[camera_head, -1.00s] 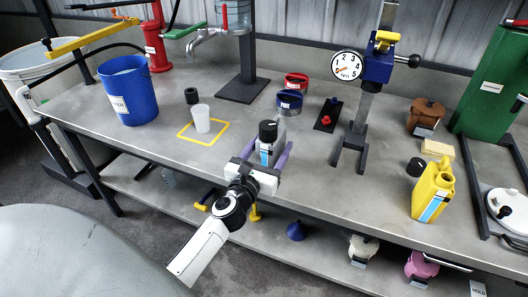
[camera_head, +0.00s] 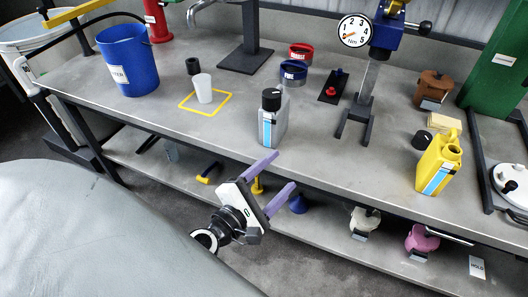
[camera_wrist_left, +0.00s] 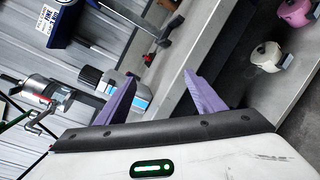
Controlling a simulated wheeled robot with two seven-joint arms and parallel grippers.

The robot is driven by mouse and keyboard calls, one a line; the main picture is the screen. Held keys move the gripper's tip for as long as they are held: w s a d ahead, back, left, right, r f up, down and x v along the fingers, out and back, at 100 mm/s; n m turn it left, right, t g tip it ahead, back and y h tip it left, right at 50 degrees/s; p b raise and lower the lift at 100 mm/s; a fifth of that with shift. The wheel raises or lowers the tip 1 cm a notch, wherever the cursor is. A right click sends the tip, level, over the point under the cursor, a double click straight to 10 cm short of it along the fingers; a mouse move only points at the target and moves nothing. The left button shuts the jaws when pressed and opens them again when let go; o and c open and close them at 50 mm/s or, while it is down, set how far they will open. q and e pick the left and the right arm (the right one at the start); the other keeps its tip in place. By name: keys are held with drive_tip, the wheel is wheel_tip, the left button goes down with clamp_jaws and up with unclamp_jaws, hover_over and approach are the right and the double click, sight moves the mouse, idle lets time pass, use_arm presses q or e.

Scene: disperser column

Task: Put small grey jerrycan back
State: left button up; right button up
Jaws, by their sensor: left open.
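The small grey jerrycan (camera_head: 273,124) stands upright on the bench top near its front edge, with a black cap and a blue and white label. It also shows in the left wrist view (camera_wrist_left: 136,100), partly hidden behind a purple finger. My left gripper (camera_head: 279,176) is open and empty, its purple fingers in front of the bench edge, below and apart from the jerrycan. In the left wrist view the two fingers (camera_wrist_left: 160,98) are spread wide. My right gripper is not in view.
A yellow jerrycan (camera_head: 438,162) stands at the right with a loose black cap beside it. A white cup (camera_head: 202,88) stands in a yellow square outline. A gauge stand (camera_head: 368,95) is behind the grey jerrycan. The lower shelf (camera_head: 330,222) holds a funnel and pots.

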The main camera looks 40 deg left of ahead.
use_arm(q)
drive_tip(key=s+d+f+m+g+h, duration=0.1)
drive_tip(key=s+d+f+m+g, duration=0.3)
drive_tip(key=s+f+m, duration=0.3)
drive_tip(key=s+d+f+m+g+h, duration=0.1)
drive_tip(key=s+d+f+m+g, duration=0.3)
drive_tip(key=s+f+m, duration=0.4)
wheel_tip(320, 180, down, 5)
drive_tip(key=m, duration=1.2)
drive_tip(key=shift+s+m+g, duration=0.2)
drive_tip(key=shift+m+g, duration=0.1)
drive_tip(key=shift+m, duration=0.1)
drive_tip(key=shift+d, duration=0.1)
